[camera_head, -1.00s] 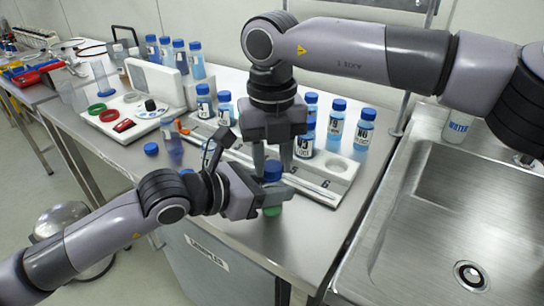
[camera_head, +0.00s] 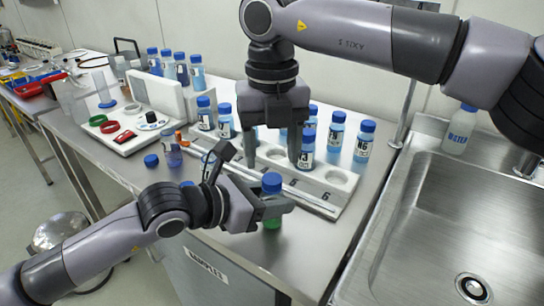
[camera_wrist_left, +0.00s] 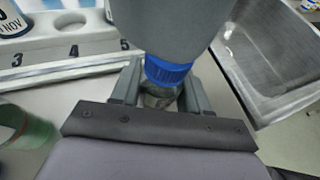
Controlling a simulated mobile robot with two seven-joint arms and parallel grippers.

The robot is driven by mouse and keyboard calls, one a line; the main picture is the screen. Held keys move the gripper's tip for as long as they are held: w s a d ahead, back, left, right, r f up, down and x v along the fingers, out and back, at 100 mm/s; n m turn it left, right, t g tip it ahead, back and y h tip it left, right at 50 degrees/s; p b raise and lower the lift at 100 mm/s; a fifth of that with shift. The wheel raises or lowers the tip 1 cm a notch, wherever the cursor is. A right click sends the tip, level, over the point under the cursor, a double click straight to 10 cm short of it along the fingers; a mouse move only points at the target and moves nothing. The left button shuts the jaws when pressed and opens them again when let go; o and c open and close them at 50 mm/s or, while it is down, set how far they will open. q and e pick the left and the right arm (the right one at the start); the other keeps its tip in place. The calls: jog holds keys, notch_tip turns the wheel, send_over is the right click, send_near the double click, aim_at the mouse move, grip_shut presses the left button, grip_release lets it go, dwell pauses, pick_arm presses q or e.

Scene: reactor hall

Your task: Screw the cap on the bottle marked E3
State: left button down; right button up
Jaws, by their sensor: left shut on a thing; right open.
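My left gripper (camera_head: 274,207) is shut on a clear bottle (camera_head: 272,222) with green contents. It holds the bottle upright in front of the white rack, at the bench's front edge. A blue cap (camera_head: 272,183) sits on top of this bottle. The left wrist view shows the cap (camera_wrist_left: 168,72) over the bottle neck between the fingers (camera_wrist_left: 158,99). No label is readable on the held bottle, so I cannot confirm E3. My right gripper (camera_head: 273,150) is open and empty, pointing down above the cap and apart from it.
The white rack (camera_head: 340,180) behind holds several blue-capped bottles. A sink (camera_head: 455,220) lies to the right. A white tray (camera_head: 125,138) with rings stands farther left.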

aim_at(272, 178)
jog(key=shift+c, duration=0.3)
jog(key=n, duration=0.2)
jog(key=r+n, duration=0.1)
jog(key=n, duration=0.1)
jog(key=shift+n, duration=0.3)
jog(key=n, duration=0.4)
jog(key=shift+r+n, duration=0.3)
jog(key=shift+r, duration=0.1)
jog(key=n, duration=0.2)
jog(key=r+n, duration=0.1)
jog(key=n, duration=0.1)
jog(key=shift+n, duration=0.3)
jog(key=n, duration=0.3)
jog(key=shift+r+n, duration=0.3)
jog(key=shift+n, duration=0.1)
jog(key=shift+f, duration=4)
